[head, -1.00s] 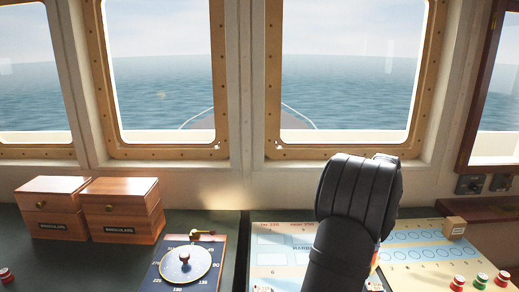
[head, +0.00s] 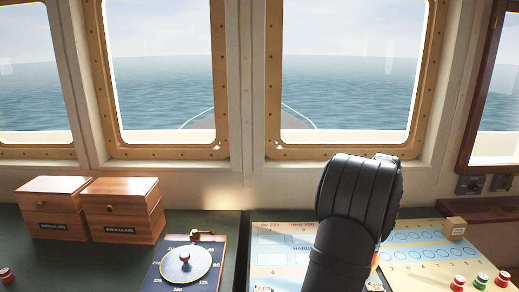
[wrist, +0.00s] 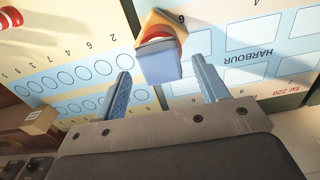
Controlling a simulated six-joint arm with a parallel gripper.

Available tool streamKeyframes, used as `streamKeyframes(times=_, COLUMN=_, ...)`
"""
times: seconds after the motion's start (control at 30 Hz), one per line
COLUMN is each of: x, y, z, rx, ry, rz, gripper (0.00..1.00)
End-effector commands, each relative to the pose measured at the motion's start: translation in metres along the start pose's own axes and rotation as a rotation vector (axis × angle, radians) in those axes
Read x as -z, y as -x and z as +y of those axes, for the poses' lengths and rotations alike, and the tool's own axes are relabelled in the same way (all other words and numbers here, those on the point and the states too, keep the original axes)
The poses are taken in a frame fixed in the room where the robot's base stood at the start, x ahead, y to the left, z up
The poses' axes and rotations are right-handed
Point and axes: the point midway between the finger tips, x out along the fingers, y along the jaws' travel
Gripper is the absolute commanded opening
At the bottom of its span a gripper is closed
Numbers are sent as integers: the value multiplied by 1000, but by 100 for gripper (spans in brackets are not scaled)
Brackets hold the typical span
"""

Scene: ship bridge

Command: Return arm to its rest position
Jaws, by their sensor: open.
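My gripper (wrist: 163,92) shows in the wrist view with its two blue-grey fingers spread apart. It is open, and nothing is clearly held between the fingers. In the head view my black arm rises over the charts and hides the gripper. A small object with a blue block-like top (wrist: 158,62), a red band and an orange-yellow base lies beyond the fingertips in the wrist view. I cannot tell how far below the fingers it is.
Two wooden boxes (head: 86,207) stand at the left. A dial with a lever (head: 185,263) is at the centre front. Charts (head: 425,250) lie right of it, with a small tan block (head: 455,227) and red and green pegs (head: 480,281). Windows (head: 345,70) stand behind the console.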

Motion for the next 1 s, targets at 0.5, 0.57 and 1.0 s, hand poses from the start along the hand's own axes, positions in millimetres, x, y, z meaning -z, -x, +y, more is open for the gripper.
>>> streamKeyframes(times=0.5, x=-1, y=89, z=0, rx=4, ry=0, rz=-6, gripper=67)
streamKeyframes(times=0.57, x=-1, y=75, z=-1, rx=4, ry=0, rz=-7, gripper=67)
streamKeyframes(times=1.0, x=-1, y=-15, z=-1, rx=3, ry=0, rz=-5, gripper=67)
